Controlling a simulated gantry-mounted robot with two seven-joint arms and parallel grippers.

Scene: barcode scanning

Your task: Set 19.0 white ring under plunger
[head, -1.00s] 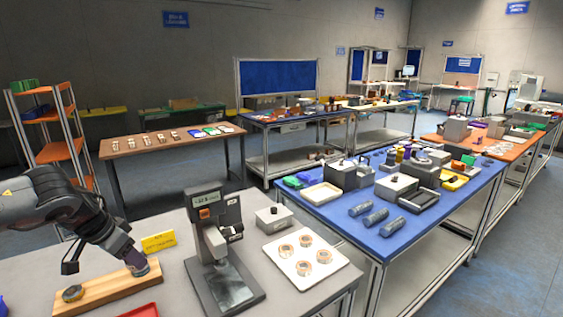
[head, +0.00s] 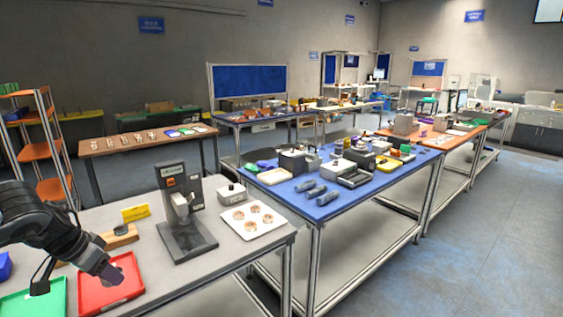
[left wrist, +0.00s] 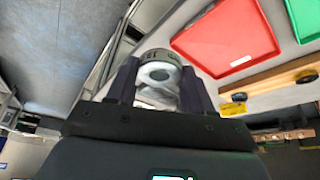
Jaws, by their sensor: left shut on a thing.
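My left gripper (head: 113,277) hangs over the front right of the red tray. In the left wrist view its fingers (left wrist: 158,85) are shut on a round ring-like piece (left wrist: 158,58) with a grey, marked rim and a pale centre. Its number is too small to read. The plunger stand (head: 186,232) is a dark upright gauge with a flat base, to the right of and behind the gripper. No ring shows on its base. Several pale rings (head: 250,226) with brownish centres lie on a white plate to its right. My right gripper is not in view.
The red tray (head: 130,270) and green tray (head: 40,302) lie at the front left. A wooden bar (head: 128,240) with dark round pieces and a yellow label (head: 136,212) stand behind. A grey box (head: 231,193) is beside the stand.

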